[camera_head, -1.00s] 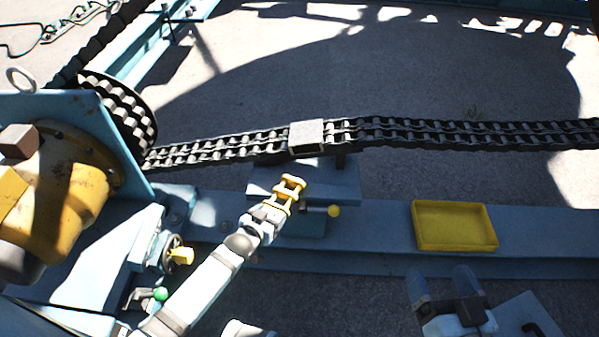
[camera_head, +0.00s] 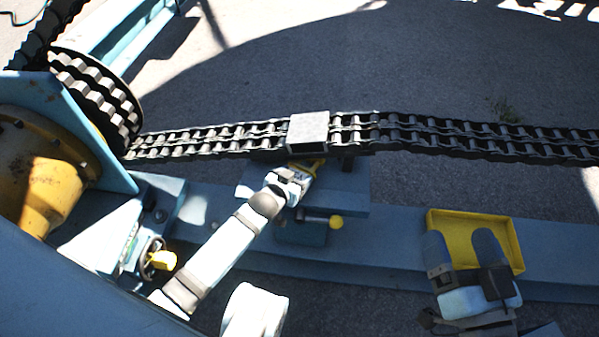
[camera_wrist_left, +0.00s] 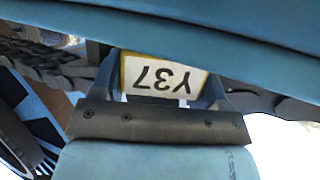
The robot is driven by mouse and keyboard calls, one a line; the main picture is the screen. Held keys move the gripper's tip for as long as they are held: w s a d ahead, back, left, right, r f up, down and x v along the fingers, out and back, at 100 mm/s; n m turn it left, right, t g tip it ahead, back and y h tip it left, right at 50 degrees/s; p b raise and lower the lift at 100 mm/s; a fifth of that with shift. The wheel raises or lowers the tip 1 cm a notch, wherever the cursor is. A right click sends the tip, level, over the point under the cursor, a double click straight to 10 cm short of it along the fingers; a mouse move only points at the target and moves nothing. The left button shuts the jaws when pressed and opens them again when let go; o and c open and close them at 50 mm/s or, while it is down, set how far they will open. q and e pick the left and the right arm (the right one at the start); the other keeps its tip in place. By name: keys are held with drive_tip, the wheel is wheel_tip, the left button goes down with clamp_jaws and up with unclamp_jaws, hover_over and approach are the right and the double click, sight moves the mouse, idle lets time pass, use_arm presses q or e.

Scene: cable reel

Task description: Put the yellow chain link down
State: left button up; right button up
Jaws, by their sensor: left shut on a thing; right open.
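The yellow chain link (camera_head: 308,166) is mostly hidden in the head view; only a bit of yellow shows at the tips of my left gripper (camera_head: 300,175). My left gripper is shut on it, just below the grey block on the chain, over the blue stand. In the left wrist view a white plate with a yellow edge, marked Y37 (camera_wrist_left: 163,78), sits between the fingers. Whether the link touches the stand or the chain is hidden. My right gripper (camera_head: 462,238) is open and empty, over or in front of the yellow tray (camera_head: 470,217).
The black chain (camera_head: 430,132) runs across from the toothed reel (camera_head: 98,100) and passes the grey block (camera_head: 308,130). A yellow-handled wheel (camera_head: 160,259) is at lower left. The blue beam (camera_head: 385,225) is bare between stand and tray.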

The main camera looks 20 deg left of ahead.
use_arm(q)
drive_tip(key=shift+s+f, duration=0.1)
drive_tip(key=shift+s, duration=0.15)
drive_tip(key=shift+f, duration=0.2)
drive_tip(key=shift+f, duration=0.1)
drive_tip(key=o, duration=0.8)
drive_tip(key=shift+f, duration=0.15)
drive_tip(key=o, duration=0.4)
